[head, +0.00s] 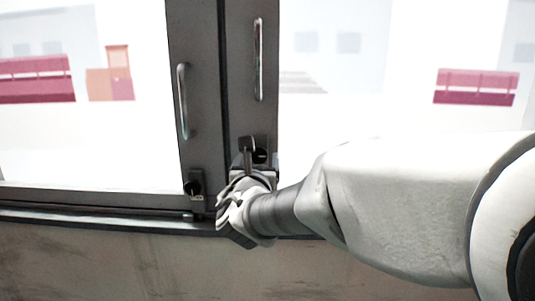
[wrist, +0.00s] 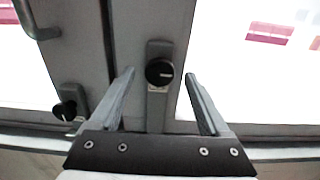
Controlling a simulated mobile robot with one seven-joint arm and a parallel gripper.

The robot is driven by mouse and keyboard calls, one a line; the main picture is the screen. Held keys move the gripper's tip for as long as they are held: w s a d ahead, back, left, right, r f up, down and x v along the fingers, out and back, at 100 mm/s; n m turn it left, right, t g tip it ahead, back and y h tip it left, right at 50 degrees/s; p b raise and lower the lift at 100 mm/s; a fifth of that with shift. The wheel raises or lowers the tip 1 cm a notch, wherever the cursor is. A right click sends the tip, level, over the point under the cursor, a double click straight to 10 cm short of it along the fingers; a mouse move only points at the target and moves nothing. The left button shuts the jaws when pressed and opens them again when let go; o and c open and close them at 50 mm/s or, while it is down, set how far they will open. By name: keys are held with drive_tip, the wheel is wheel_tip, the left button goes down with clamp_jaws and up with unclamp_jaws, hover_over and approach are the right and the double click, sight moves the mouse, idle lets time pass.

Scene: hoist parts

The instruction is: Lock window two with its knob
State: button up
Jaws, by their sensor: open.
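A round black knob (wrist: 159,72) with a light mark sits on a grey plate on the right window frame (head: 239,70). It also shows in the head view (head: 260,155), partly hidden by my gripper (head: 252,152). In the wrist view my gripper (wrist: 160,80) is open and empty, with one finger on each side of this knob and visible gaps to both. A second black knob (wrist: 68,108) sits lower on the left window frame (head: 196,70), and shows in the head view too (head: 193,188). No label tells which window is number two.
A long metal handle (head: 259,60) is above the right knob, and another handle (head: 183,100) is above the left one. A dark sill (head: 110,219) runs below the windows, above a stained wall (head: 110,262). Bright glass lies on both sides.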

sight(259, 154)
drive_tip(key=shift+w, duration=1.25)
drive_tip(key=shift+c, duration=0.2)
clamp_jaws()
